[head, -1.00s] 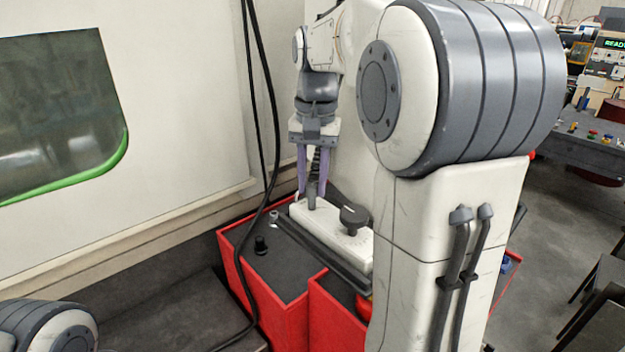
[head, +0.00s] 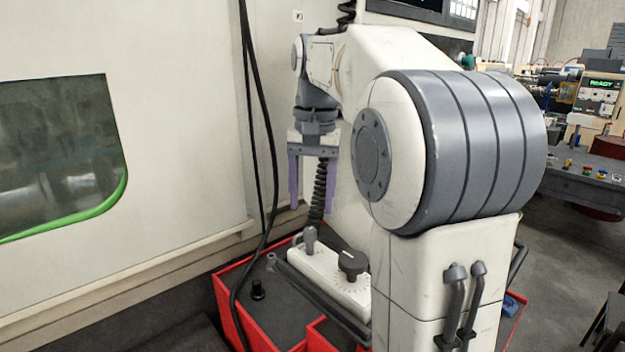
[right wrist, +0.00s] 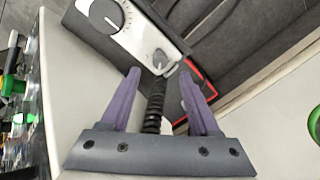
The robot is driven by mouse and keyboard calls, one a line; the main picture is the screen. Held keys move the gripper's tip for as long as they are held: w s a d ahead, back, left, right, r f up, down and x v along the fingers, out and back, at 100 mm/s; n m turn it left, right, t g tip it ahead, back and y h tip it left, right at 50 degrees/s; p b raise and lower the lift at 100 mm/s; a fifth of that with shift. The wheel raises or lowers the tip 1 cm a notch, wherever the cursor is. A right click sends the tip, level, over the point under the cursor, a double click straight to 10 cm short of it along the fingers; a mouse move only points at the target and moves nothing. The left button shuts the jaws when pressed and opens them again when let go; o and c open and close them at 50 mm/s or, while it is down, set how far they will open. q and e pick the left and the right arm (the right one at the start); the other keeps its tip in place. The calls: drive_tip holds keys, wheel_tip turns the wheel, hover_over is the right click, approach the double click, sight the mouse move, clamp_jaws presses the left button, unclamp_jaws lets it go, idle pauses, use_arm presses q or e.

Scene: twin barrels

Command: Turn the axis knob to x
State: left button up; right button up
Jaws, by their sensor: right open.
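A white control box (head: 325,277) with two grey knobs lies on the red-edged dark top. The small knob (head: 310,241) is near its left end. The larger round dial (head: 351,264), with a white line and a ring of marks, is to its right. Lettering is too small to read, so I cannot tell where the small knob points. My right gripper (head: 313,196) is open and empty, its purple fingers above the small knob and apart from it. In the right wrist view the small knob (right wrist: 160,60) lies just beyond the gap between the fingertips (right wrist: 160,80). My left gripper is out of view.
A coiled black cable (head: 320,190) rises from behind the box, close to the right fingers. Black cables (head: 262,130) hang to the left. A white machine wall fills the left.

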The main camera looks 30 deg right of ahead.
sight(313, 230)
drive_tip(key=shift+s+r, duration=0.1)
drive_tip(key=shift+r, duration=2.15)
